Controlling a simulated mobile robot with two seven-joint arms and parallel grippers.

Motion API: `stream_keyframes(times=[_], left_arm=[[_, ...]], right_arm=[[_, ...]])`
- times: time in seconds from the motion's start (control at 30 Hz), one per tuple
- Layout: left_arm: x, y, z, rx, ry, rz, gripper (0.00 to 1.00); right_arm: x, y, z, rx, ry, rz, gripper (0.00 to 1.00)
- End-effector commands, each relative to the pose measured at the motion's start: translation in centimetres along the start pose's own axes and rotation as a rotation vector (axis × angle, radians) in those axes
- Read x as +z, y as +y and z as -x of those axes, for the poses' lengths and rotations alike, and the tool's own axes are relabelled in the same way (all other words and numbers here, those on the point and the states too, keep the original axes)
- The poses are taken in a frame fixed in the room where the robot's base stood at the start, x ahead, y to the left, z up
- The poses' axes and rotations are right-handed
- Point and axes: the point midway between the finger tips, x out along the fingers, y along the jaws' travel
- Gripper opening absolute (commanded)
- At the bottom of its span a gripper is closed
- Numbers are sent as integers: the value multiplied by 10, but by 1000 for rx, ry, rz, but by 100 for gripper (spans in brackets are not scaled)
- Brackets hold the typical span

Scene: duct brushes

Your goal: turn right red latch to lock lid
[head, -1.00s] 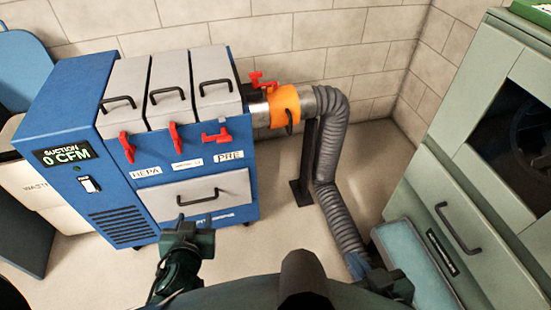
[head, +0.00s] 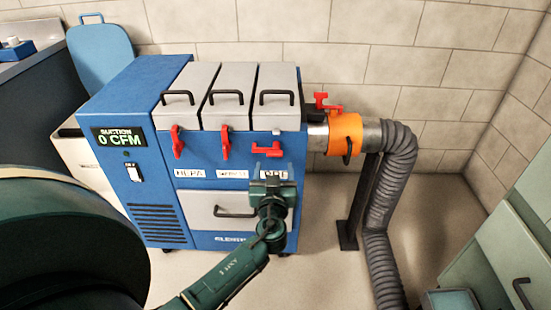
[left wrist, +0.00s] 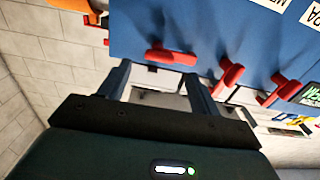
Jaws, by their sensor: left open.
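The right red latch (head: 267,150) sits on the blue cabinet's front below the right grey lid (head: 278,95), which is down. Its handle lies sideways, while the middle latch (head: 225,142) and left latch (head: 177,142) hang upright. My left gripper (head: 270,172) is open and empty just below the right latch, covering part of the PRE label. In the left wrist view, the right latch (left wrist: 172,56) lies just beyond and between the two open fingertips (left wrist: 157,73); I see no clear contact. My right gripper is out of view.
The blue cabinet (head: 125,110) has a grey drawer with a black handle (head: 235,212) below my gripper. An orange collar (head: 345,133) and grey hose (head: 385,210) stand to the right. A green cabinet (head: 510,250) is at far right.

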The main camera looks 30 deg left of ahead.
Motion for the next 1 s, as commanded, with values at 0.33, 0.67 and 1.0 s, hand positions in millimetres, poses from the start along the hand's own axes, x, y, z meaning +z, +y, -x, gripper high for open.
stream_keyframes(times=[0.33, 0.67, 1.0], left_arm=[[0, 0, -44, 0, 0, 0, 64], [1, 0, -47, 0, -1, 0, 64], [1, 0, -47, 0, -1, 0, 36]], right_arm=[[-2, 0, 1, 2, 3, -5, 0], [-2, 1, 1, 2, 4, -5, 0], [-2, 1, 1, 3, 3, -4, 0]])
